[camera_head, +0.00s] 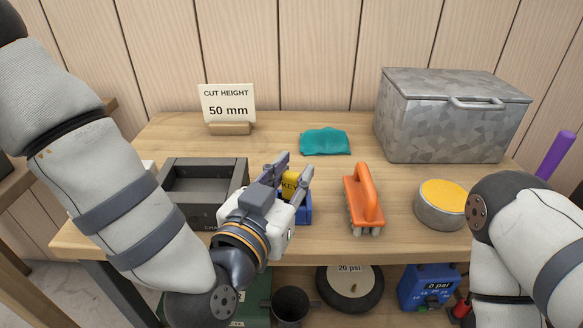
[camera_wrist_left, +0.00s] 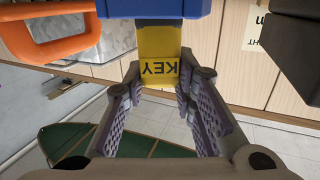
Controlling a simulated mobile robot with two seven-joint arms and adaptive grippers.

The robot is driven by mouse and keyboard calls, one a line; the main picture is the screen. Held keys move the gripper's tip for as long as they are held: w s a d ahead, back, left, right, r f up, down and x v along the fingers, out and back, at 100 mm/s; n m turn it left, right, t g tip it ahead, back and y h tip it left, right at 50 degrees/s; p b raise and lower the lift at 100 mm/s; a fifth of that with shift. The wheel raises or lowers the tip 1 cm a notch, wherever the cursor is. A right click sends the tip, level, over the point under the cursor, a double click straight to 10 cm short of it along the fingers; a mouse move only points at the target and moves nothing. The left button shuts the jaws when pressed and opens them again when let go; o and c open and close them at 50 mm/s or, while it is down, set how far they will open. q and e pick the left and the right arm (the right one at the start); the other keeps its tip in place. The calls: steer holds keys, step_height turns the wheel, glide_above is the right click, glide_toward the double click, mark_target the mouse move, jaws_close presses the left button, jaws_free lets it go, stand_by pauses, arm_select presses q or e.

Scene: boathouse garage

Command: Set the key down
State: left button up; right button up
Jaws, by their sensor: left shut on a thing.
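The key (camera_head: 291,182) is a yellow piece marked KEY, at the front middle of the wooden bench. In the left wrist view, the key (camera_wrist_left: 159,68) lies between the fingertips. My left gripper (camera_head: 287,170) is shut on it. A blue block (camera_head: 304,207) adjoins the yellow piece; it also shows at the top of the left wrist view (camera_wrist_left: 150,9). I cannot tell whether blue and yellow are one piece, or whether the blue part touches the bench. My gripper hides part of both. My right arm shows at the lower right, its gripper out of view.
A dark open tray (camera_head: 243,178) stands left of my gripper. An orange-handled brush (camera_head: 363,200) and a round tin with a yellow top (camera_head: 442,203) stand to the right. A teal cloth (camera_head: 325,141), a sign (camera_head: 228,104) and a metal box (camera_head: 440,130) are farther back. The bench (camera_head: 280,136) is bare around the cloth.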

arm_select(q)
steer(key=shift+f, duration=0.25)
stand_by(0.3)
steer(key=o, duration=1.1)
steer(key=shift+o, duration=0.2)
steer(key=shift+r, duration=0.15)
step_height(320, 180, up, 10)
steer(key=shift+f, duration=0.1)
steer(key=shift+c, duration=0.5)
jaws_close()
